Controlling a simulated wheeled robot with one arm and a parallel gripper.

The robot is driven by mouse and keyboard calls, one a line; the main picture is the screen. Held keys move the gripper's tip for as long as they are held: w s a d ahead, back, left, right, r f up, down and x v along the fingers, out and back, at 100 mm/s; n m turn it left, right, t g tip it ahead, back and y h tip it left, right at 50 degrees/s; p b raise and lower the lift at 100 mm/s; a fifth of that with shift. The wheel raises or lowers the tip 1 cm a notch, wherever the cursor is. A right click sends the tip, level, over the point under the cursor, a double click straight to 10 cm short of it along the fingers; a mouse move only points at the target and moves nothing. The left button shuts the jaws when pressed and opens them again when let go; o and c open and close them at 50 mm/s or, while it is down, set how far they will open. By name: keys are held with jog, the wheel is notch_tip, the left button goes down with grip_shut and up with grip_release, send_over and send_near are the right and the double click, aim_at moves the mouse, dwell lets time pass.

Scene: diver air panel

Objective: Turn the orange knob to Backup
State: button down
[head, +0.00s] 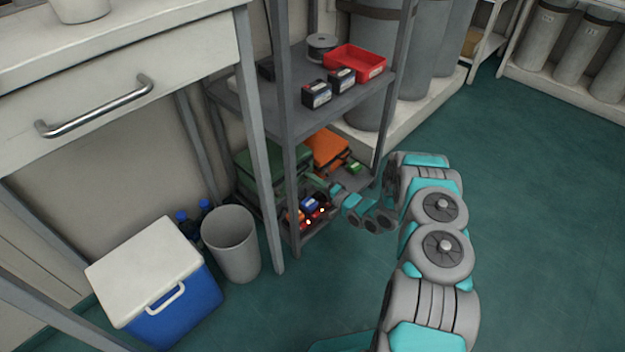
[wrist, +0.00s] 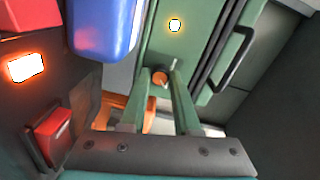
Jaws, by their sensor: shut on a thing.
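The orange knob (wrist: 159,77) shows in the wrist view on a green face, between the tips of my gripper (wrist: 163,88). My gripper is shut on it, with one finger on each side. A pale mark shows just beside the knob, but I cannot read any label or tell which position the knob is at. A small lit lamp (wrist: 175,25) glows on the green face above the knob. In the head view my gripper reaches into the lower part of the shelf rack, and the knob is hidden there.
In the wrist view a blue object (wrist: 102,25), a red block (wrist: 50,132) and a lit orange lamp (wrist: 27,67) crowd the left; a dark handle (wrist: 232,62) is at right. The head view shows a rack post (head: 290,200), a grey bin (head: 232,245) and open floor (head: 540,220).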

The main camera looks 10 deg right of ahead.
dwell(0.4)
jog(key=c, duration=0.6)
grip_release()
jog(key=shift+c, duration=0.2)
jog(key=v, duration=0.7)
jog(key=shift+s+d, duration=0.25)
jog(key=shift+s, duration=0.1)
